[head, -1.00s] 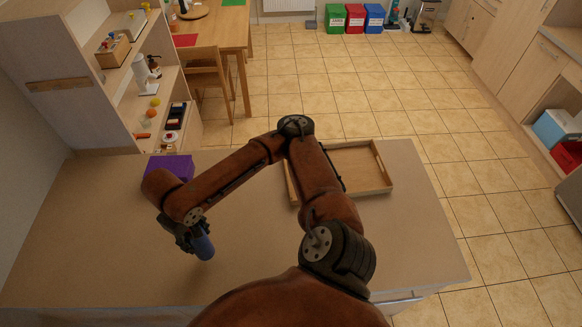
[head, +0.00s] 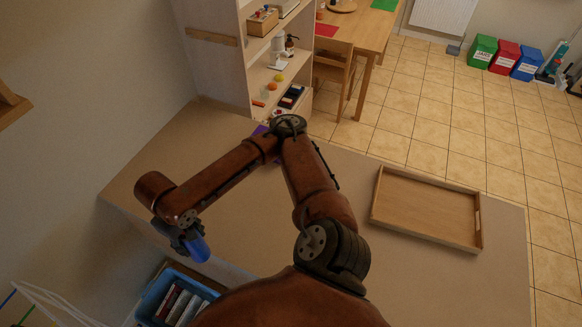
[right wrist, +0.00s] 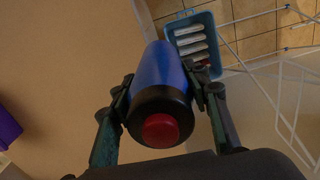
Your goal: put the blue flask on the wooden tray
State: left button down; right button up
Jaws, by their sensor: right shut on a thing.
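The blue flask (head: 198,249) is in my right gripper (head: 187,238), near the left front edge of the table in the head view. In the right wrist view the flask (right wrist: 160,80) lies between the two fingers of the right gripper (right wrist: 160,105), its black collar and red cap toward the camera. The fingers are shut on it. The wooden tray (head: 425,234) lies on the table to the right of my arm, and it looks empty. My left gripper is not in view.
A purple object (head: 260,130) is mostly hidden behind my arm; it also shows in the right wrist view (right wrist: 8,128). A blue crate with several items (head: 155,298) stands below the table's front edge beside a white rack (head: 60,308). The tabletop (head: 400,270) around the tray is clear.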

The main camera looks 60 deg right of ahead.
aim_at(398, 199)
jog(key=u, duration=0.05)
jog(key=k, duration=0.95)
jog(key=z, duration=1.25)
